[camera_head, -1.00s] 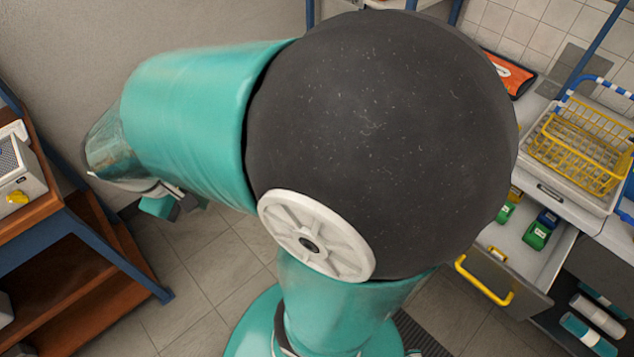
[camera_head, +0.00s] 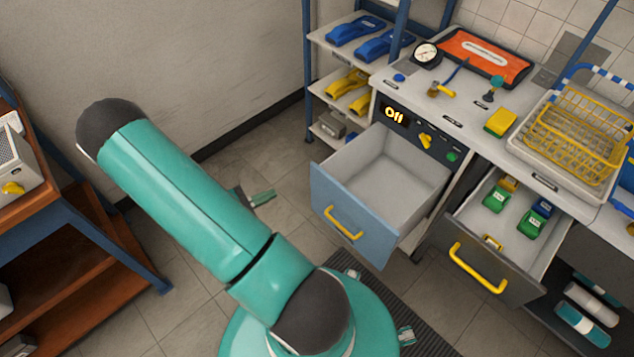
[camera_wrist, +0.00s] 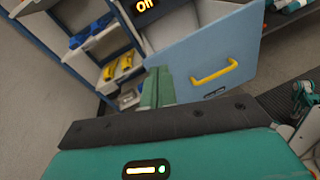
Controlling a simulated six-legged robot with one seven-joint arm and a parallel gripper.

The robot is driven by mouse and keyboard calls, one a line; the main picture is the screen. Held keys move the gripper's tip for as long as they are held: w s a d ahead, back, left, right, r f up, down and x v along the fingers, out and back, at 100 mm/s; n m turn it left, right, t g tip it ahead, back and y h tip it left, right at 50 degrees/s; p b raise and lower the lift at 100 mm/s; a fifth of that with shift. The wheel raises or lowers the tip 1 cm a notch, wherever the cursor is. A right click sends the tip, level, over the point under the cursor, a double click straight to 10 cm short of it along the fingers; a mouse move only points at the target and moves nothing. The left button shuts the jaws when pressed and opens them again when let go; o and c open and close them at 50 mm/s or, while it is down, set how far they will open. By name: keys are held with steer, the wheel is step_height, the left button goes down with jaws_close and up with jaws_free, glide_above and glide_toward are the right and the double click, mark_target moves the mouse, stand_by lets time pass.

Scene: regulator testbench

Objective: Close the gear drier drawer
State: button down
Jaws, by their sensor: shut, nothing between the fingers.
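The drier drawer, with a blue front (camera_head: 335,214) and yellow handle (camera_head: 343,223), stands open and empty below a panel reading "Off" (camera_head: 394,115). In the wrist view its front (camera_wrist: 205,52) and yellow handle (camera_wrist: 215,72) are right of the fingers. My gripper (camera_head: 264,196) is left of the drawer front in the head view, apart from it, and partly hidden behind my arm. In the wrist view my green fingers (camera_wrist: 157,88) are together and empty, overlapping the front's left edge; I cannot tell the gap in depth.
A second drawer, grey-fronted with a yellow handle (camera_head: 478,269), stands open to the right and holds green and blue items. A shelf (camera_head: 345,97) with blue and yellow parts is behind. A brown table (camera_head: 95,275) is at left. Floor left of the drier drawer is clear.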

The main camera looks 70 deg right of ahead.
mark_target(324, 177)
steer(key=s+d+f+n+t+h, duration=0.2)
steer(key=s+f+n+h, duration=0.15)
steer(key=f, duration=0.45)
steer(key=shift+n+y, duration=0.35)
steer(key=x, duration=1.4)
steer(key=shift+s, duration=0.2)
